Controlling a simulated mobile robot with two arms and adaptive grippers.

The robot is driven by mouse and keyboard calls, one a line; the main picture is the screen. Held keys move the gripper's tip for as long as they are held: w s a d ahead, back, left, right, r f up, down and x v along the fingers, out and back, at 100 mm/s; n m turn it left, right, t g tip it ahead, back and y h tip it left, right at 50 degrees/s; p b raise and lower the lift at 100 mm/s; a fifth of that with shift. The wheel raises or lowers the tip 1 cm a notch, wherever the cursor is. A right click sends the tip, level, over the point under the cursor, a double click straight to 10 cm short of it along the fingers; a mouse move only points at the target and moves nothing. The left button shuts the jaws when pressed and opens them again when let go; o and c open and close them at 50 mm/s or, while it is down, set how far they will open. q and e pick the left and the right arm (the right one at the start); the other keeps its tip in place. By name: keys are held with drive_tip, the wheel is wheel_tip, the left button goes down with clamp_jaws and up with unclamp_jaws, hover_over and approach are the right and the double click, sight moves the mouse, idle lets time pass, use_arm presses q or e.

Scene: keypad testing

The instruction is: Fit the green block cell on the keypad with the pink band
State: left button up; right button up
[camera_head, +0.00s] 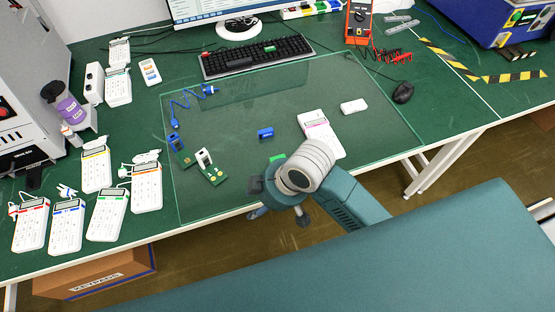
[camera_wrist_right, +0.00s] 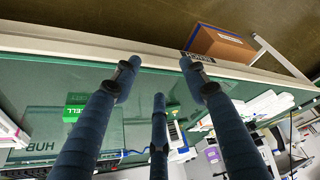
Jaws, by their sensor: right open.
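The keypad with the pink band (camera_head: 318,128) lies on the clear mat, right of centre in the head view; my right arm covers its near end. The green block cell (camera_head: 277,158) lies by the mat's near edge, partly hidden behind my right wrist. In the right wrist view the green cell (camera_wrist_right: 72,112) is left of the fingers, apart from them. My right gripper (camera_head: 278,200) hangs at the table's near edge; in the wrist view its fingers (camera_wrist_right: 157,82) are spread and empty. My left gripper is out of view.
A blue block (camera_head: 265,133) and small circuit boards (camera_head: 208,165) lie on the mat (camera_head: 230,110). A small white piece (camera_head: 354,106) lies beyond the pink-banded keypad. Several other keypads (camera_head: 108,215) stand at the left. A keyboard (camera_head: 255,57) and mouse (camera_head: 403,92) are farther back.

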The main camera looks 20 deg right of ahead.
drive_tip(key=w+n, duration=0.1)
drive_tip(key=w+a+r+n, duration=0.1)
drive_tip(key=shift+w+a+r+n+g, duration=0.1)
drive_tip(key=shift+w+a+n+g, duration=0.1)
drive_tip(key=shift+w+n+g, duration=0.1)
drive_tip(key=w+n, duration=0.1)
drive_tip(key=w+r+n, duration=0.1)
drive_tip(key=w+d+n+g+h, duration=0.1)
drive_tip(key=shift+w+d+r, duration=0.1)
drive_tip(key=shift+w+r, duration=0.15)
drive_tip(key=shift+r, duration=0.15)
drive_tip(key=w+d+r+n+g+h, duration=0.1)
drive_tip(key=w+d+r+n+h, duration=0.2)
drive_tip(key=w+d+r, duration=0.5)
hover_over(278, 157)
wheel_tip(278, 157, down, 6)
drive_tip(key=shift+f, duration=0.1)
wheel_tip(278, 157, down, 6)
drive_tip(key=shift+w+a+r+p, duration=0.1)
drive_tip(key=shift+w+r+p, duration=0.05)
drive_tip(key=shift+p, duration=0.55)
clamp_jaws()
